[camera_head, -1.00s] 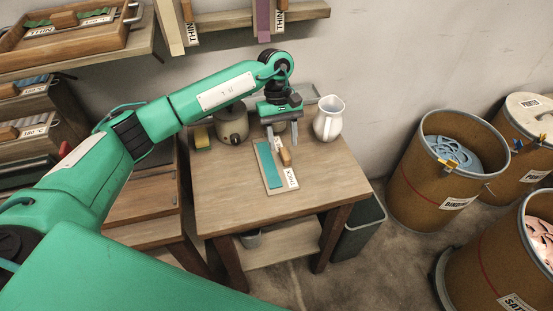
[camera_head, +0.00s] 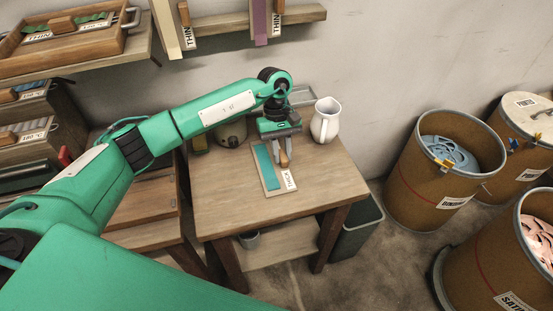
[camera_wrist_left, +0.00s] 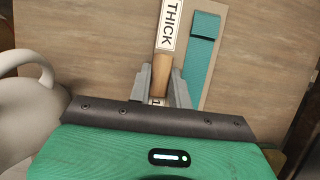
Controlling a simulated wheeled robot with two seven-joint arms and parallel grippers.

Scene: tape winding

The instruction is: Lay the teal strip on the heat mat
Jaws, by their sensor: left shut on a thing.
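The teal strip (camera_head: 265,165) lies flat and straight along a pale board marked THICK (camera_head: 273,190) on the small wooden table. It also shows in the left wrist view (camera_wrist_left: 201,60), with a dark band across it, to the right of the label. My left gripper (camera_head: 282,161) points down over the board. Its jaws are shut on the board's wooden handle (camera_wrist_left: 162,73), beside the strip and not on it. My right gripper is in neither view. I cannot make out a heat mat for certain.
A white jug (camera_head: 325,121) stands behind and right of the gripper, close to it. A round canister (camera_head: 232,131) stands at the table's back left. The table's front (camera_head: 230,212) is clear. Open drums (camera_head: 431,190) stand on the floor at right.

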